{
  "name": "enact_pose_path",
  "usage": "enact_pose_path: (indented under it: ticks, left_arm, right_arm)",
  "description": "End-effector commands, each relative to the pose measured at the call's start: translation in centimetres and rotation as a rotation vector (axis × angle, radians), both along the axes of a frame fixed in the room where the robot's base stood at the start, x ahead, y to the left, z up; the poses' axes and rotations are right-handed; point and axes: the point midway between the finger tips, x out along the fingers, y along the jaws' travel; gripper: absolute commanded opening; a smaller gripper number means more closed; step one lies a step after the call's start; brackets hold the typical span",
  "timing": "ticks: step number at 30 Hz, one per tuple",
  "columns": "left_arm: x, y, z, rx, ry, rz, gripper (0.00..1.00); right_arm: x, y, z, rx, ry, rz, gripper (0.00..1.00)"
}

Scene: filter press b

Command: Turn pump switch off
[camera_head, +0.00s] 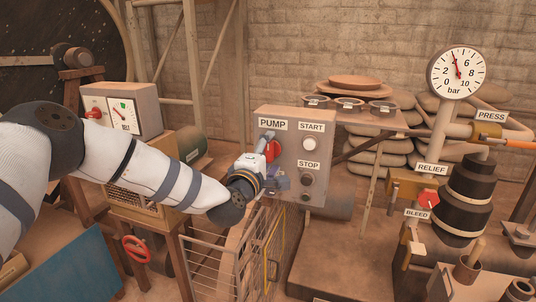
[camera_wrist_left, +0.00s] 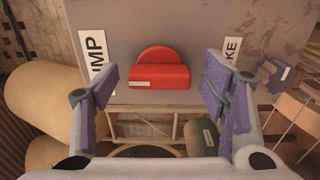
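The pump switch is a red knob (camera_head: 273,150) under the PUMP label on the grey control box (camera_head: 313,165). In the left wrist view the red switch (camera_wrist_left: 160,76) shows a rounded back and a straight bar with a small white label. My left gripper (camera_head: 270,164) is at the box face in front of the switch and partly hides it. In the left wrist view its purple-padded fingers are open, one on each side of the switch, with clear gaps to it. I cannot tell how far the fingertips are from the panel. My right gripper is not in view.
On the same box are a pale START button (camera_head: 310,144) and a dark STOP button (camera_head: 307,180). A metal mesh guard (camera_head: 212,262) stands below my left wrist. RELIEF and BLEED valves (camera_head: 428,199) are at right.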

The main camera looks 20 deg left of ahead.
Motion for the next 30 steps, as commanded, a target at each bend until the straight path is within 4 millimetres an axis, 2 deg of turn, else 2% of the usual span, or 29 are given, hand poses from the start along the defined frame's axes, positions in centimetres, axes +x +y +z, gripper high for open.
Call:
enact_pose_path:
  ticks: [8,11,18,21,25,30]
  left_arm:
    - [-0.5,0.1,0.0,0.0,0.0,0.002,0.67]
    - [-2.3,0.2,0.0,-0.001,0.001,0.001,0.67]
    - [-8.8,0.4,0.0,-0.002,0.001,0.0,0.67]
    - [-10.7,0.4,0.0,0.0,0.001,0.001,0.67]
    - [-11.9,0.5,0.0,0.0,-0.001,0.001,0.67]
    - [-12.0,0.5,0.1,0.001,-0.001,0.001,0.67]
  right_arm:
    - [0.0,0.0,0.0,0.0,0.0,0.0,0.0]
    - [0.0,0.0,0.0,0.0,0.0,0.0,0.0]
    - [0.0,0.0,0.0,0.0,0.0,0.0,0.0]
    - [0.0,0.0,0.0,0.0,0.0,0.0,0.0]
    - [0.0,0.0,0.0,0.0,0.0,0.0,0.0]
    - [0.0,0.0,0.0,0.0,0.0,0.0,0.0]
